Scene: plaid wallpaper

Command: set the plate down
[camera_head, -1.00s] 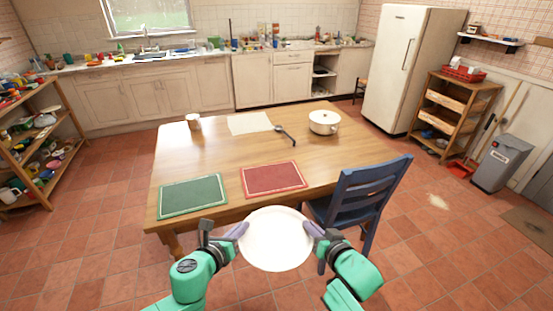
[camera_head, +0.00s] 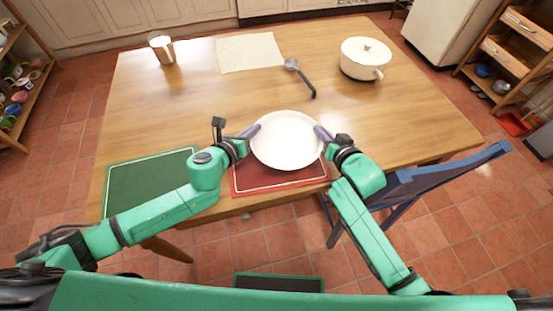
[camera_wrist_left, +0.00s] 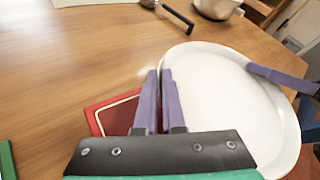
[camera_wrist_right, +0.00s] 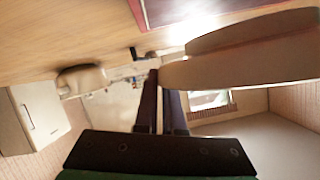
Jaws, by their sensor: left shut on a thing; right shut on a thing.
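A white round plate (camera_head: 286,141) is held between my two grippers, over the far part of the red placemat (camera_head: 270,179) in the head view. My left gripper (camera_head: 252,131) is shut on the plate's left rim. My right gripper (camera_head: 321,133) is shut on its right rim. The plate also shows in the left wrist view (camera_wrist_left: 225,105), with the left fingers at its near edge. In the right wrist view the plate (camera_wrist_right: 245,55) appears edge-on, with a gap between it and the table. The plate hides part of the placemat.
A green placemat (camera_head: 150,181) lies to the left on the wooden table (camera_head: 200,100). A cup (camera_head: 162,48), cream cloth (camera_head: 250,53), ladle (camera_head: 300,76) and white pot (camera_head: 366,59) stand or lie farther back. A blue chair (camera_head: 420,182) is at the right front edge.

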